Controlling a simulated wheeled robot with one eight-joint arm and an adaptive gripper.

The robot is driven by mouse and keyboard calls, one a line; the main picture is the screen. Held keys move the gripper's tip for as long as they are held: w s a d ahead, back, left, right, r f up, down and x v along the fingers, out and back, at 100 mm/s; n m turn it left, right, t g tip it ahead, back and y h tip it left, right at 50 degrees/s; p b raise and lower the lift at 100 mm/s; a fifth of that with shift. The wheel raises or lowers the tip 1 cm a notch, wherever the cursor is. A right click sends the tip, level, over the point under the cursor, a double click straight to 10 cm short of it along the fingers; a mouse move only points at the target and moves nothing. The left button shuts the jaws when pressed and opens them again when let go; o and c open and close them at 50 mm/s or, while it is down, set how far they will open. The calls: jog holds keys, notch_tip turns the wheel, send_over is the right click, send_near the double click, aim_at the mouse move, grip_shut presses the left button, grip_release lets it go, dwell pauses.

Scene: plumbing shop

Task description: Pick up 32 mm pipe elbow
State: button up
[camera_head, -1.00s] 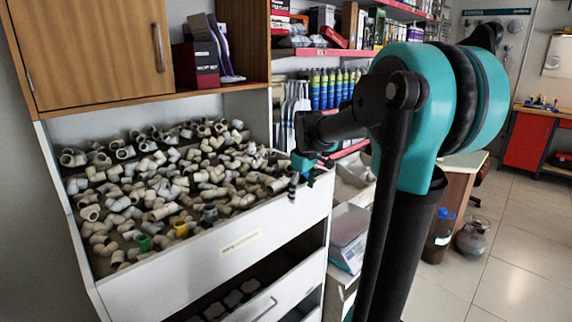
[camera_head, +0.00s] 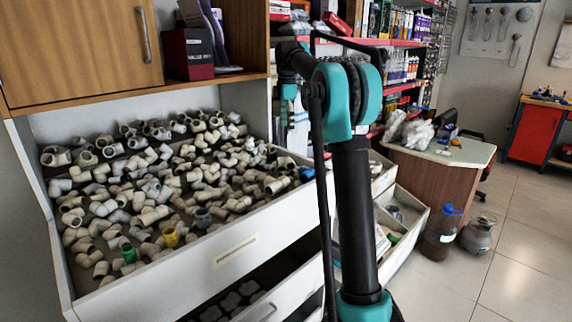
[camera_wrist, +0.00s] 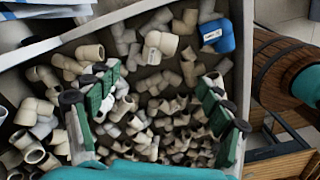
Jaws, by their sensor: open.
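Many beige and grey pipe elbows (camera_head: 155,190) lie heaped in a white sloping bin (camera_head: 190,262) in the head view. A green fitting (camera_head: 129,253), a yellow one (camera_head: 170,237) and a blue one (camera_head: 306,173) stand out among them. The sizes cannot be read, so I cannot tell which is 32 mm. My gripper (camera_wrist: 158,105) is open in the wrist view, with elbows visible below and between its fingers and nothing held. The blue fitting (camera_wrist: 218,36) and a beige elbow with a label (camera_wrist: 160,42) lie beyond the fingers. My arm hides part of the bin's right side.
A wooden cabinet (camera_head: 75,45) hangs above the bin's left. An open drawer (camera_head: 240,300) with dark fittings sits below it. Stocked shelves (camera_head: 400,45) stand behind my arm.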

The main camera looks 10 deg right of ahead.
aim_at(286, 159)
notch_tip(286, 159, down, 14)
jog(key=shift+a+f, duration=0.1)
jog(key=shift+a, duration=0.05)
dwell(0.5)
jog(key=shift+c, duration=0.6)
jog(key=c, duration=1.1)
